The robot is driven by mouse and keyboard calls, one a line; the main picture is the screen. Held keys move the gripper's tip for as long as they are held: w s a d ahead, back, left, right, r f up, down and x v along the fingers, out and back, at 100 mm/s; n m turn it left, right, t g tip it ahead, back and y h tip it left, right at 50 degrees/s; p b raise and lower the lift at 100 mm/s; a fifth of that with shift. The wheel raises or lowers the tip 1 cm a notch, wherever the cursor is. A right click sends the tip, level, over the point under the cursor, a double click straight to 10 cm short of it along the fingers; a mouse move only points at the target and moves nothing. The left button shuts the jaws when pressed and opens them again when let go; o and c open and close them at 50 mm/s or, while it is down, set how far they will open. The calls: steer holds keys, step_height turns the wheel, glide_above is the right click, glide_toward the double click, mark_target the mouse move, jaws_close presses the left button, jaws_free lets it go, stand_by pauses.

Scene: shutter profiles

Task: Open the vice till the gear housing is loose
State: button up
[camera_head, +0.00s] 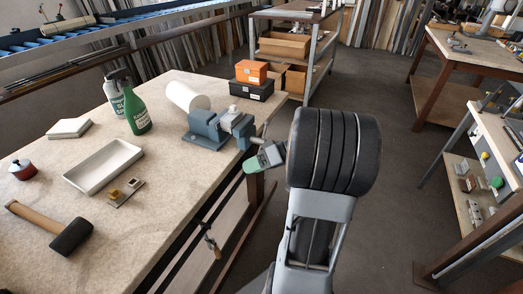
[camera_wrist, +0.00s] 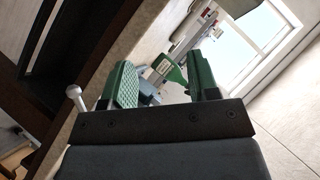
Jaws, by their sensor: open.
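The blue-grey vice (camera_head: 207,131) stands at the right edge of the workbench. A small pale part, apparently the gear housing (camera_head: 232,109), shows at its jaws; I cannot tell how tightly it is held. My gripper (camera_head: 266,157) is just right of the vice, off the bench edge. In the wrist view its two green-padded fingers (camera_wrist: 165,80) are apart, with nothing seen held between them. A pale rod with a ball end (camera_wrist: 73,92), probably the vice handle, lies left of and outside the fingers. Part of the vice is hidden behind the left finger.
On the workbench (camera_head: 165,190) are a green bottle (camera_head: 136,112), a grey spray bottle (camera_head: 114,92), a white roll (camera_head: 186,97), an empty tray (camera_head: 103,166) and a mallet (camera_head: 68,236). Orange and black boxes (camera_head: 252,78) stand behind the vice.

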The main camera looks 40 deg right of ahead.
mark_target(261, 141)
steer(key=s+d+f+t+h+b, duration=0.1)
steer(key=d+f+t+h+b, duration=0.15)
steer(key=d+t, duration=0.95)
steer(key=w+g, duration=0.1)
steer(key=w, duration=0.2)
steer(key=w+a+g+p, duration=0.1)
steer(key=w, duration=0.3)
steer(key=w+a+p, duration=0.1)
steer(key=w, duration=0.3)
steer(key=shift+w+a+g, duration=0.15)
steer(key=shift+g, duration=0.25)
jaws_close()
